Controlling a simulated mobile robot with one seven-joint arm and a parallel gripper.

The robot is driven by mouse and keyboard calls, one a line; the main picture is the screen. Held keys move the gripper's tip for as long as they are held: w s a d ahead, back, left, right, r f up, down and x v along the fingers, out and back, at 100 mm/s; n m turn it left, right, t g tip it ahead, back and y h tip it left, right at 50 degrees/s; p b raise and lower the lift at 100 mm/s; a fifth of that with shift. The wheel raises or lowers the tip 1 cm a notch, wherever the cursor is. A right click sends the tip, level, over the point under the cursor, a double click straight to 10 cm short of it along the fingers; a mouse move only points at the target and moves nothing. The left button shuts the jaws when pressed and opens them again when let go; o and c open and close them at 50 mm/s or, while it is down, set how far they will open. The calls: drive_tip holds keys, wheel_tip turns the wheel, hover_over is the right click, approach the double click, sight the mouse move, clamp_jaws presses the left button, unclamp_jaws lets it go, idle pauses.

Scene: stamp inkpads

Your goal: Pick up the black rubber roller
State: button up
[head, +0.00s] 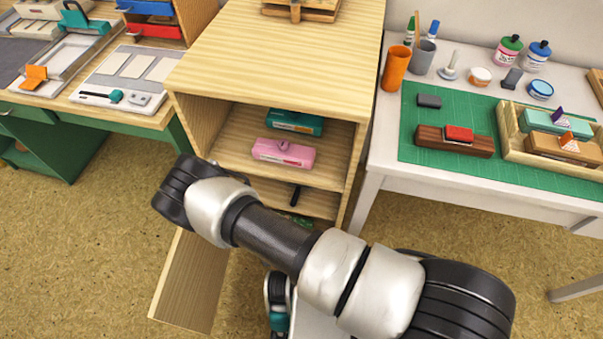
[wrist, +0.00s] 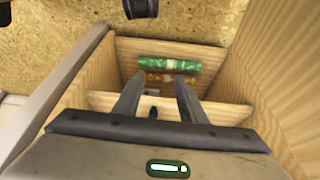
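A small dark, narrow object (head: 295,195), which looks like the black roller or its handle, lies in the lower part of the open wooden cabinet (head: 270,60). In the wrist view a small black piece (wrist: 153,113) shows between the fingers, low in the picture; I cannot tell its full shape. My gripper (wrist: 156,92) is open, with its two grey fingers apart and pointing into the cabinet. Nothing is visibly held. In the head view my arm hides most of the gripper and part of the lower cabinet.
A pink box (head: 283,153) and a teal box (head: 294,121) sit on the shelf above. A green roll-like item (wrist: 168,64) lies deeper in the cabinet. The cabinet door (head: 190,285) hangs open at left. Wooden side walls and shelf edges stand close around the fingers.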

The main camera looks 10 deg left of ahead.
sight(293, 204)
drive_tip(key=w, duration=0.4)
drive_tip(key=w+d+b, duration=0.1)
drive_tip(key=w, duration=0.2)
drive_tip(key=w+d+f+b, duration=0.1)
drive_tip(key=w, duration=0.3)
drive_tip(key=shift+w, duration=0.3)
drive_tip(key=shift+d+f, duration=0.1)
drive_tip(key=c, duration=0.9)
clamp_jaws()
drive_tip(key=shift+w, duration=0.15)
